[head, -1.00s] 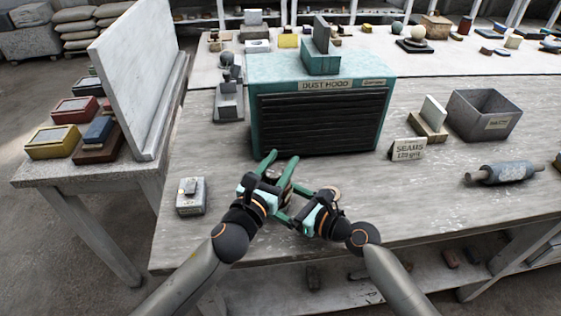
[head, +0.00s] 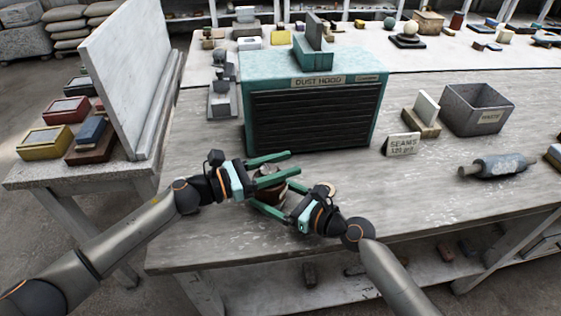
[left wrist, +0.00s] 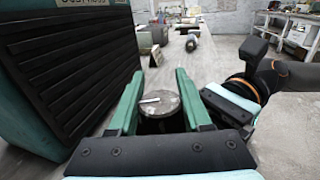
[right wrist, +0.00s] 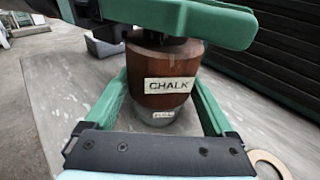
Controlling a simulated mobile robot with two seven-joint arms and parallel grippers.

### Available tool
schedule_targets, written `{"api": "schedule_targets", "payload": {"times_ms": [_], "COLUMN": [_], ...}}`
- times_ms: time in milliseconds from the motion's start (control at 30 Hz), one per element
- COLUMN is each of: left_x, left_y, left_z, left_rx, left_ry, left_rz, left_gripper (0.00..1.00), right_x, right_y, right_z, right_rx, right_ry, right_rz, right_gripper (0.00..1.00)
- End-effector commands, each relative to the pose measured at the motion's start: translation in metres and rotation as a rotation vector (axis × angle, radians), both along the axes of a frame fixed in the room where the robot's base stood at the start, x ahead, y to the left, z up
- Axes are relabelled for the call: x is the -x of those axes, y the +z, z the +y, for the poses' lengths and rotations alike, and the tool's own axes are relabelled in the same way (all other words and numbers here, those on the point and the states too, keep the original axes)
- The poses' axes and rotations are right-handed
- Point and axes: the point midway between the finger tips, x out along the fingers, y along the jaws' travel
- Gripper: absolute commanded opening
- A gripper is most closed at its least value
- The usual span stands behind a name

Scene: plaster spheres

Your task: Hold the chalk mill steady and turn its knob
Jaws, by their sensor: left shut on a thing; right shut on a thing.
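The chalk mill (right wrist: 172,68) stands upright on the bench, a brown body with a "CHALK" label above a grey base (right wrist: 160,112). Its round dark metal knob (left wrist: 158,104), with a white mark on top, sits between the fingers of my left gripper (head: 292,162), which is shut on it from the left. My right gripper (head: 270,192) is shut on the mill's body below, from the front right. In the head view, green fingers hide much of the mill. One left finger crosses above the body in the right wrist view.
A teal dust hood (head: 318,79) stands close behind the mill. A flat ring (head: 330,189) lies just right. A "SEAMS" card (head: 402,144), grey waste bin (head: 478,110) and grey roller (head: 497,165) are farther right. The bench's front edge is near.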

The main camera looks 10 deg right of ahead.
Motion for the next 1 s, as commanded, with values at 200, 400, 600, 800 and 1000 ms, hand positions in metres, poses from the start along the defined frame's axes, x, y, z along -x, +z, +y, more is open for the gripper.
{"api": "schedule_targets", "payload": {"times_ms": [200, 400, 600, 800, 1000], "left_x": [0.004, 0.008, 0.011, 0.013, 0.015], "left_y": [0.0, 0.0, 0.0, -0.001, -0.001], "left_z": [-0.002, -0.002, -0.002, -0.001, 0.0], "left_rx": [0.0, -0.001, -0.003, -0.003, -0.002], "left_ry": [-0.18, -0.302, -0.392, -0.446, -0.471], "left_rz": [0.001, 0.0, -0.001, -0.001, 0.002], "left_gripper": [0.0, 0.0, 0.0, 0.0, 0.0], "right_x": [0.001, 0.001, 0.002, 0.002, 0.002], "right_y": [-0.001, -0.001, -0.001, -0.001, -0.001], "right_z": [0.001, 0.002, 0.002, 0.002, 0.002], "right_rx": [0.002, 0.002, 0.002, 0.003, 0.002], "right_ry": [0.004, 0.005, 0.006, 0.007, 0.007], "right_rz": [0.001, 0.001, 0.001, 0.0, 0.001], "right_gripper": [0.31, 0.31, 0.31, 0.31, 0.31]}}
